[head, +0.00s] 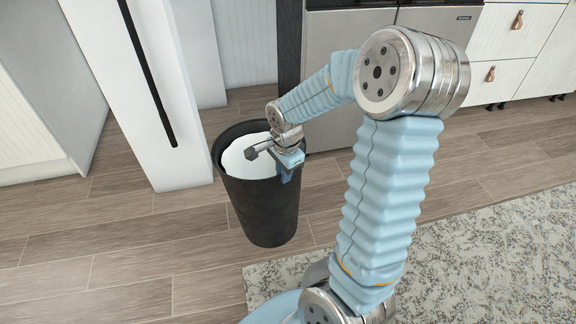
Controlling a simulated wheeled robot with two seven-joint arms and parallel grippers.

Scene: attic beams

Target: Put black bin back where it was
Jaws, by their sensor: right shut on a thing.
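The black bin (262,212) is a tall, tapered round bin with a white inside, upright at the middle left of the head view. My right gripper (288,170) is shut on the right side of the bin's rim. The fingertips are partly hidden by the gripper body and the rim. I cannot tell whether the bin's base touches the floor or is slightly above it. My left gripper is not in view.
A white cabinet (150,90) with a black handle stands behind and left of the bin. A steel fridge (330,80) stands behind it, with white drawers (505,50) at the far right. A grey rug (480,260) lies at the lower right. Wood floor (110,240) at the left is clear.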

